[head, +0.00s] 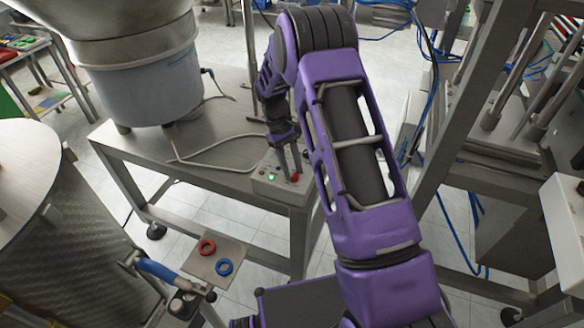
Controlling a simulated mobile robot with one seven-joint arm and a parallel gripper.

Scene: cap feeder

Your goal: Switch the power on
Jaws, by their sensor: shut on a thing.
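A small grey control box (262,187) sits on the near right corner of the metal table, seen in the head view. Its top has a green light (271,178), which looks lit, and a red button (294,177). My gripper (289,166) points down at the box top from above, with its fingertips just behind the red button and to the right of the green light. Its jaws are shut on a small switch on the box, which the fingers mostly hide. I cannot tell which way the switch is turned.
The metal table (222,150) carries a large feeder bowl (140,75) with a loose cable beside it. A metal frame (440,125) stands to the right of my arm. A small plate with a red ring (207,247) and a blue ring (224,267) is in front.

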